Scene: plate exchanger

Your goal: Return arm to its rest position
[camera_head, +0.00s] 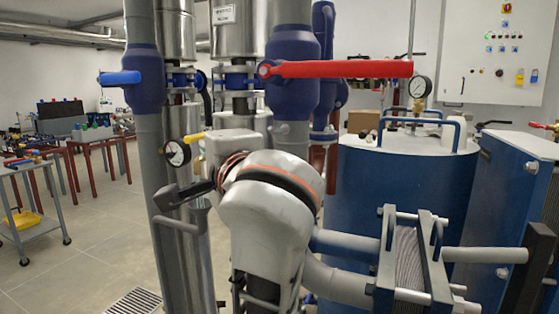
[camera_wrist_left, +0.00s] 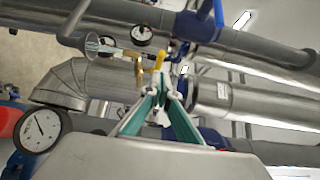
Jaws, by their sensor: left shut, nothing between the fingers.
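My left arm (camera_head: 270,205), white with an orange ring, rises through the middle of the head view, in front of the pipes. A yellow lever (camera_head: 193,137) also shows left of my arm in the head view. My right gripper is not in view.
Vertical pipes with a blue-handled valve (camera_head: 121,78) and a red-handled valve (camera_head: 340,69) stand close around my arm. A pressure gauge (camera_head: 176,153) is left of it. A plate exchanger (camera_head: 386,258) and blue tank (camera_head: 345,205) stand right. Open floor (camera_head: 90,240) lies left.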

